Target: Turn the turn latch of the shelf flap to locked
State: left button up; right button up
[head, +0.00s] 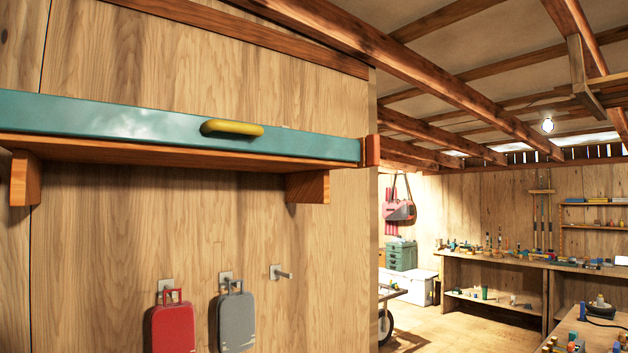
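A teal shelf flap (110,118) runs along the front of a wall shelf (150,151), across the left and middle of the head view. A rounded yellow bar (232,128) sits lengthwise on the flap's face, nearly level. I cannot tell whether this bar is the turn latch or a pull handle. An orange-brown block (372,151) stands at the flap's right end. No other latch part shows clearly. Neither of my grippers is in view.
Wooden brackets (308,187) support the shelf. Below it, a red case (173,328) and a grey case (237,322) hang on wall hooks, beside an empty hook (282,273). Cluttered workbenches (495,260) stand at the far right. Open floor (455,325) lies between.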

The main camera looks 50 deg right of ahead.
aim_at(372, 140)
jog(key=k+j+z, duration=0.1)
jog(key=z, duration=1.85)
